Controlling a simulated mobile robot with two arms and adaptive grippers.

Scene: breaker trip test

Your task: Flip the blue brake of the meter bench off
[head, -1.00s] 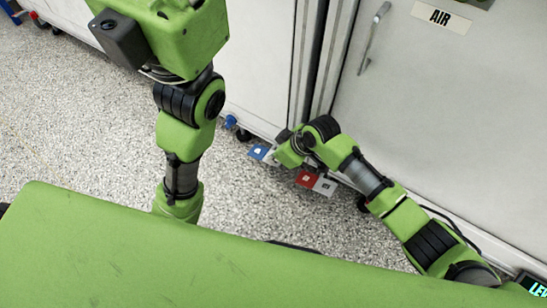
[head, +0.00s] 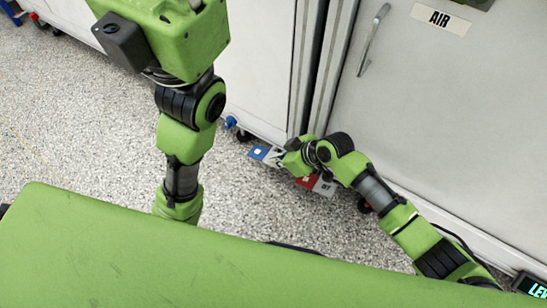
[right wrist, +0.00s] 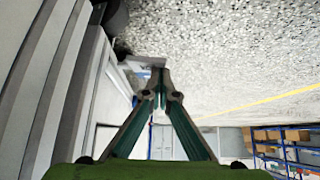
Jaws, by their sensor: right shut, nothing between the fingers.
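A blue pedal (head: 258,152) with a white mark sits low by the floor, at the foot of the left grey cabinet. A white plate lies right beside it. My right gripper (head: 281,160) is down at the pedals, just right of the blue one; its fingers are small and hard to make out there. In the right wrist view its fingers (right wrist: 160,88) are shut and empty, with a grey-blue piece partly hidden behind the tips. I cannot tell whether they touch it. My left arm reaches up at the left; its gripper is out of view.
A red pedal (head: 306,181) with a white plate (head: 324,187) is partly covered by my right wrist. A blue part (head: 230,122) sits at a caster under the left cabinet. The AIR cabinet (head: 440,90) stands close on the right. Speckled floor (head: 90,120) is clear at left.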

